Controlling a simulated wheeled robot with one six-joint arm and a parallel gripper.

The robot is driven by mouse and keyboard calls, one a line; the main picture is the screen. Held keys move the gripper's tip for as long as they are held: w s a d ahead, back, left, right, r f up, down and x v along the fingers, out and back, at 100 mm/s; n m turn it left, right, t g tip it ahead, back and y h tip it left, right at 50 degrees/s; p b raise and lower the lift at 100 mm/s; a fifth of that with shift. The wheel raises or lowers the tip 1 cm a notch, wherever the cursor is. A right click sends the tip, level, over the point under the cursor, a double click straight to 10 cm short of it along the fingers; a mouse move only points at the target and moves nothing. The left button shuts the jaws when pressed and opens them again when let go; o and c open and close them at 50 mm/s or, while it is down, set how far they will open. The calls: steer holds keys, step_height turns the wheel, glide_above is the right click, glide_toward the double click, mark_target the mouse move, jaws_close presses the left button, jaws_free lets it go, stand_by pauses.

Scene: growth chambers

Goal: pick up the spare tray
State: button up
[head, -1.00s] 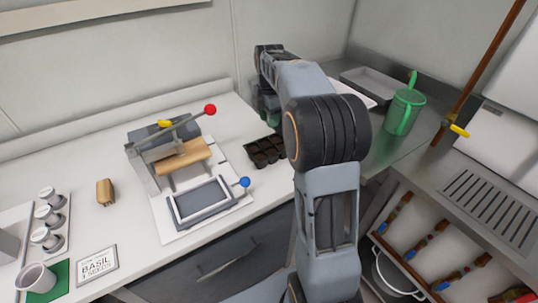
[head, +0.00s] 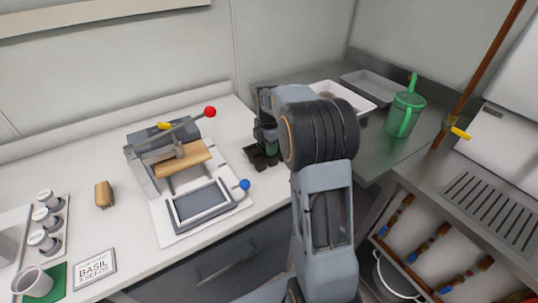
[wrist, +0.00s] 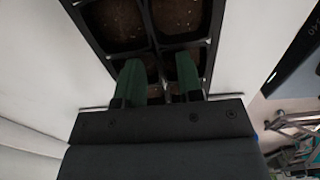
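A small black cell tray (head: 252,154), which fits the spare tray, lies on the white counter right of the press. My gripper (head: 264,148) is down at this tray and hides part of it. In the wrist view the tray (wrist: 149,20) shows several cells filled with brown soil. My gripper's two green fingers (wrist: 160,78) stand apart, over or in neighbouring cells, with a divider of the tray between them. Whether the fingers touch the divider cannot be told.
A press with a red-knobbed lever (head: 210,112) and a blue-knobbed frame (head: 244,184) stands close left of the tray.

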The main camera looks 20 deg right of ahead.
steer(key=shift+c, duration=0.2)
steer(key=c, duration=0.6)
steer(key=shift+r, duration=0.1)
